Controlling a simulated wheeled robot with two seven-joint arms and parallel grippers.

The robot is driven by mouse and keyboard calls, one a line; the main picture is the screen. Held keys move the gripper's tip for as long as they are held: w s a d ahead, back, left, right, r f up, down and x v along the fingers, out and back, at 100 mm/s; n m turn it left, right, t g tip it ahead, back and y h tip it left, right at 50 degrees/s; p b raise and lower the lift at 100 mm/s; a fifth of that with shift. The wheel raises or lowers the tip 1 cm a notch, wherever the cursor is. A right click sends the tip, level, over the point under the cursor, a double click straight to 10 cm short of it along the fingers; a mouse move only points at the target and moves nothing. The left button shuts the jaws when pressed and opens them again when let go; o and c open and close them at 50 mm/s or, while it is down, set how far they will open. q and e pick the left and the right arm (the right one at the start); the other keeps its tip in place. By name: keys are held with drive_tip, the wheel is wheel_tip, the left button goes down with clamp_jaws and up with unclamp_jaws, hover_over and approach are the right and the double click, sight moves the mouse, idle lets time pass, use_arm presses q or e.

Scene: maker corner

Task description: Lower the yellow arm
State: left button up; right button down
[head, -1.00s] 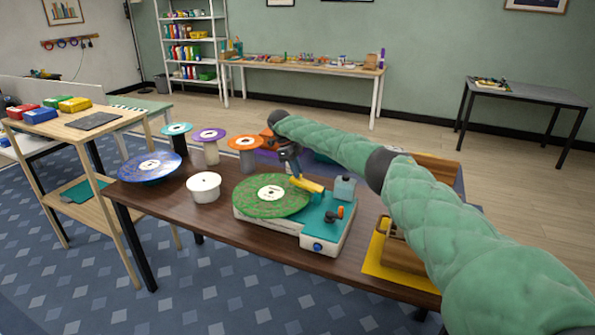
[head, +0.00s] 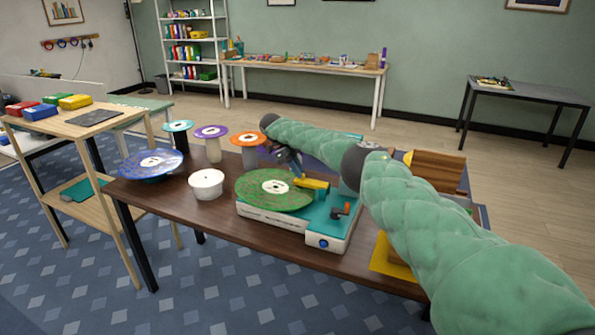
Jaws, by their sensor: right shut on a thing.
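The record player (head: 325,222) is a white and teal box on the brown table. A green record (head: 258,190) with a white label lies on it. The yellow arm (head: 313,185) is at the right edge of the record, with its left end over the rim. I cannot tell whether it touches the record. My right gripper (head: 298,177) reaches down from above and is shut on the yellow arm, partly hiding its left end. My left gripper is not in view.
A blue record (head: 151,165), a white tub (head: 206,184) and coloured disc stands, one with an orange top (head: 247,139), are left of and behind the player. An orange-tipped knob (head: 346,208) sits at its right. My right arm covers the table's right side.

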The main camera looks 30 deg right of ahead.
drive_tip(key=shift+f, duration=0.25)
drive_tip(key=c, duration=1.4)
unclamp_jaws()
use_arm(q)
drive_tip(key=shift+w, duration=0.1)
use_arm(e)
drive_tip(key=shift+o, duration=0.2)
drive_tip(key=shift+r, duration=0.1)
